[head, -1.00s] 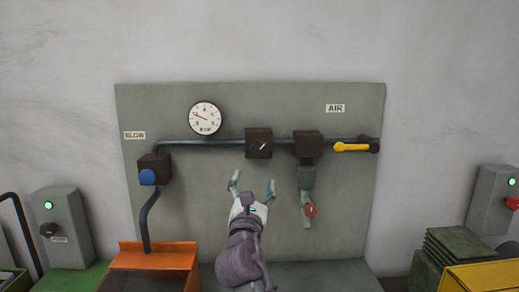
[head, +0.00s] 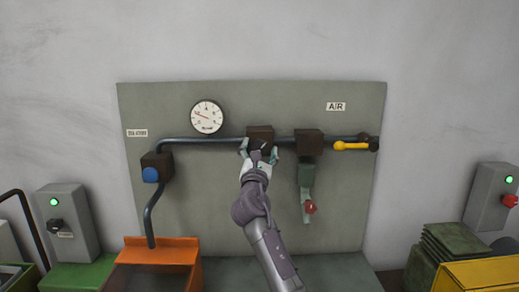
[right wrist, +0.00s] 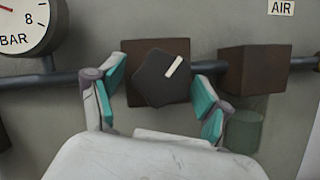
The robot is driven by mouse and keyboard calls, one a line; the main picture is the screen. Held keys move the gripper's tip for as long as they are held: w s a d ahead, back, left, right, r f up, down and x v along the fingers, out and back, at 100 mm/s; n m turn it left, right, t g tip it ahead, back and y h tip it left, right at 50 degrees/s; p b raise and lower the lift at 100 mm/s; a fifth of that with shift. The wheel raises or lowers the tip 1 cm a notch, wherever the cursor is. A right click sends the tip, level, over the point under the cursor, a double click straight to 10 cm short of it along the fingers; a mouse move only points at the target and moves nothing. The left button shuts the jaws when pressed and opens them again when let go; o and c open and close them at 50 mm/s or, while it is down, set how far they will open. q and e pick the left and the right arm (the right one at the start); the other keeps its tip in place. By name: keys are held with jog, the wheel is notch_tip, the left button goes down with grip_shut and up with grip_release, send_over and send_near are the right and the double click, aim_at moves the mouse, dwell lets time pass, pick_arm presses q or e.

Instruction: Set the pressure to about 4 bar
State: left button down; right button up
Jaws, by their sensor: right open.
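The pressure gauge (head: 207,117) is a round white dial with a red needle, upper left on the grey panel; the needle points to the upper left. In the right wrist view only part of the gauge (right wrist: 22,22) shows, with "BAR" and an 8. The regulator knob (right wrist: 162,77) is dark and many-sided with a white mark tilted to the upper right. It sits on a brown block (head: 260,132) on the pipe. My right gripper (head: 258,146) is open, its teal-padded fingers on either side of the knob. The wrist view shows gaps beside the knob. My left gripper is not in view.
A second brown block (head: 309,143) with a filter bowl and red knob (head: 310,207) stands close right. A yellow lever (head: 352,146) is at the pipe's right end. A blue button (head: 150,175) is at left. An orange bin (head: 160,251) stands below.

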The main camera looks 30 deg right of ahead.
jog(key=shift+s+a, duration=0.1)
jog(key=shift+c, duration=1)
jog(key=c, duration=1)
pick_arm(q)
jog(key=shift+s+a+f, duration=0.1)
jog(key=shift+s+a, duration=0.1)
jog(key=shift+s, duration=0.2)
